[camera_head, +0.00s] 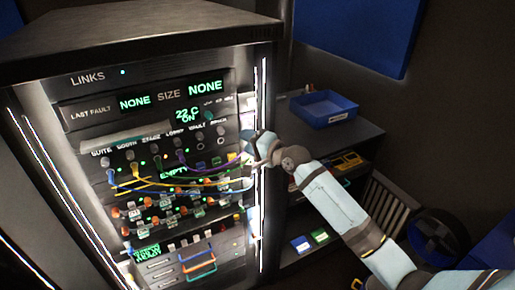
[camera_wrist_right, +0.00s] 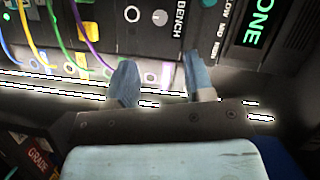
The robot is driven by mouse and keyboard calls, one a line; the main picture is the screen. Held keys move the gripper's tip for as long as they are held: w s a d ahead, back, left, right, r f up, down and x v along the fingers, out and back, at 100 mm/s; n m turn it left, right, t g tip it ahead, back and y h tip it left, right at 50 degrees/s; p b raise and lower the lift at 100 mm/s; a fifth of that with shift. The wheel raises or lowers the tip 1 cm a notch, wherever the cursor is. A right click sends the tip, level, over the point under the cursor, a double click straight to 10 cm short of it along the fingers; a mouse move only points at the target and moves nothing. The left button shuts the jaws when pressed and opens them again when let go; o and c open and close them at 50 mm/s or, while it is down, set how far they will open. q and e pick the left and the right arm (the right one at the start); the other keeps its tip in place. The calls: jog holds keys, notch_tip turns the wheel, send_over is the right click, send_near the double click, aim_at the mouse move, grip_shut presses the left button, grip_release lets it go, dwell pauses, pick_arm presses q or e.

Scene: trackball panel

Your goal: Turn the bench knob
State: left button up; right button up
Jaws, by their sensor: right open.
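The panel (camera_head: 160,115) is a rack front with rows of plugs and coloured cables. In the right wrist view, a small round pale knob (camera_wrist_right: 160,17) sits beside the BENCH label (camera_wrist_right: 179,18). In the head view, this knob (camera_head: 221,132) is small near the panel's upper right. My right gripper (camera_head: 250,145) is at the panel's right edge, just right of the knob. In the right wrist view, its two fingers (camera_wrist_right: 160,66) are apart with nothing between them. The knob lies beyond the fingertips, not touched. My left gripper is not in view.
Purple, green, blue and yellow cables (camera_wrist_right: 85,30) hang close to the fingers. A lit strip (camera_head: 263,170) runs down the rack's right edge. A blue tray (camera_head: 323,110) stands on the side shelf to the right. Coloured loops (camera_head: 198,268) show at the bottom.

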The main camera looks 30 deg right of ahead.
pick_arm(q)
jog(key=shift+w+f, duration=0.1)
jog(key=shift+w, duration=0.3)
pick_arm(e)
jog(key=v, duration=0.3)
jog(key=shift+s+d, duration=0.1)
jog(key=shift+s, duration=0.15)
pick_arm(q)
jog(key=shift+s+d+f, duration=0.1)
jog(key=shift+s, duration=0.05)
